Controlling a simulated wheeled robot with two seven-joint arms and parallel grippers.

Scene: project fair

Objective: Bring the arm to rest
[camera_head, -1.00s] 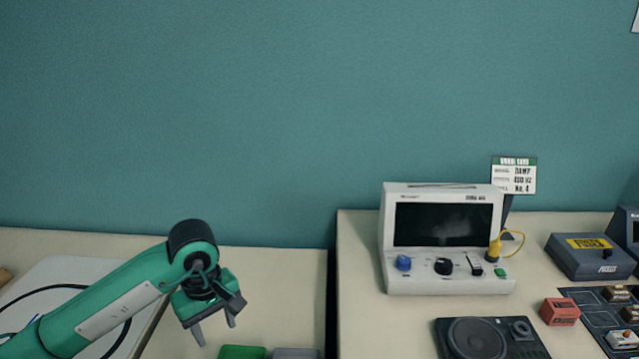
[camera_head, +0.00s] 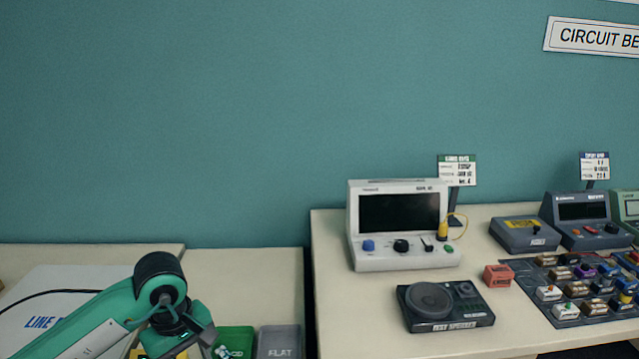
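One green arm with a black wrist (camera_head: 160,285) comes in from the left, so it is my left arm. It hangs over the left table (camera_head: 256,278). Its gripper points down at the bottom of the view, and its fingertips are cut off by the lower edge, so its opening does not show. My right arm is not in view.
The right table (camera_head: 410,340) holds a white oscilloscope-like device (camera_head: 402,258), a black speaker unit (camera_head: 446,306), a red block (camera_head: 497,276) and a board with several small parts (camera_head: 565,290). A green box (camera_head: 234,341) and grey box (camera_head: 278,341) lie near my arm.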

